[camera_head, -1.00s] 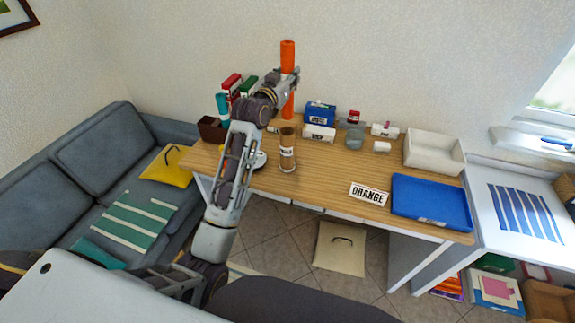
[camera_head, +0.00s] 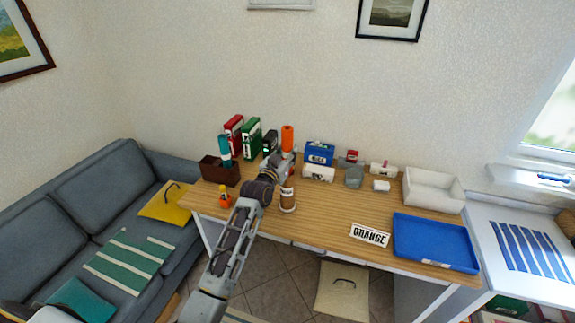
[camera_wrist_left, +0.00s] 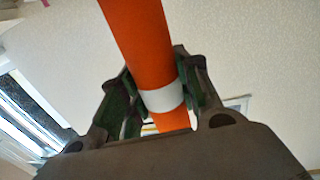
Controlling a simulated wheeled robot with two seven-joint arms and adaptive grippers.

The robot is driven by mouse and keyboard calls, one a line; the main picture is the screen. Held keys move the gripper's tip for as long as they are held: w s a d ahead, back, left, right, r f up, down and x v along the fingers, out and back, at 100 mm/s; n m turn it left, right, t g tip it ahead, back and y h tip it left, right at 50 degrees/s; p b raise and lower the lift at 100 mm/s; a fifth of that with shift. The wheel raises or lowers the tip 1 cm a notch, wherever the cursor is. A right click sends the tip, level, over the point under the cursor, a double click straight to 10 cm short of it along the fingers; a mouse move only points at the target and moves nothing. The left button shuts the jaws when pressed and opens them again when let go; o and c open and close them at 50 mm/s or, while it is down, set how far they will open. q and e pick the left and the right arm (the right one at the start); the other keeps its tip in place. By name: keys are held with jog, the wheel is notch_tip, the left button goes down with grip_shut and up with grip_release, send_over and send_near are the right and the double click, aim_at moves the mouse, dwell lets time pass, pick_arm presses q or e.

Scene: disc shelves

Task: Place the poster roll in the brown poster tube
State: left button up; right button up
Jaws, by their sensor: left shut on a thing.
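The poster roll (camera_head: 287,136) is orange and upright, its top showing above my left gripper (camera_head: 284,163). The left gripper is shut on it. In the left wrist view, the roll (camera_wrist_left: 136,35) passes between the fingers (camera_wrist_left: 160,98), with a white band at grip height. My right gripper is not in view.
A blue tray (camera_head: 434,242), an ORANGE sign (camera_head: 370,235) and a white bin (camera_head: 433,190) are to the right on the desk (camera_head: 330,225). Red and green binders (camera_head: 250,139), a dark brown box (camera_head: 219,171) and an orange bottle (camera_head: 225,199) stand left. Small boxes line the back.

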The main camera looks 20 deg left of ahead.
pick_arm(q)
jog(key=shift+f, duration=0.9)
